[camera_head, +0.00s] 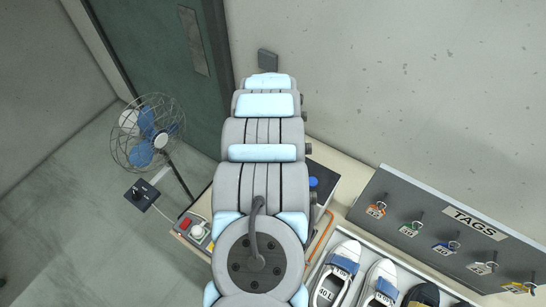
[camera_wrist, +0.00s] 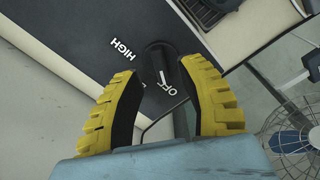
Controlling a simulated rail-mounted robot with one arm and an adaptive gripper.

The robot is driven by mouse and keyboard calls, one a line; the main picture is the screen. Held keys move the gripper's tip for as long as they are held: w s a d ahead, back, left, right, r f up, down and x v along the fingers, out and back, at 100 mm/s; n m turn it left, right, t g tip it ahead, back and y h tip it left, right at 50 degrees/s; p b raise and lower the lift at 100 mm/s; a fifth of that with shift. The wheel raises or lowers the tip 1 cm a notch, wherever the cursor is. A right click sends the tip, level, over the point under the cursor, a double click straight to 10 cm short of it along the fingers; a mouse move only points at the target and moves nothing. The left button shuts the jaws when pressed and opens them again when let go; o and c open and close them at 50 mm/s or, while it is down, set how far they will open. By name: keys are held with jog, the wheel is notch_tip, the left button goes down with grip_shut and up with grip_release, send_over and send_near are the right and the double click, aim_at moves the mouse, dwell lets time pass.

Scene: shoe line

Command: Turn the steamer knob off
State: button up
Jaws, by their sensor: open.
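In the wrist view a black knob (camera_wrist: 157,55) stands on a dark panel (camera_wrist: 85,50) with white HIGH and OFF lettering. A short white mark shows at the knob's lower end, close to the OFF label (camera_wrist: 167,88). My gripper (camera_wrist: 160,68) is open, its two yellow-backed fingers on either side of the knob's lower part and the OFF label. I cannot tell whether either finger touches the knob. In the head view my arm hides the gripper and the knob; part of a dark box (camera_head: 325,178) shows right of the arm.
A caged fan (camera_head: 148,130) stands at left, with a black control box (camera_head: 142,195) below it. A red-switched panel (camera_head: 186,222) sits left of my arm. At lower right are a tag board (camera_head: 385,225) and several shoes (camera_head: 335,275). A wall rises behind.

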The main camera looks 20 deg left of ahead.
jog(key=shift+r, duration=2.5)
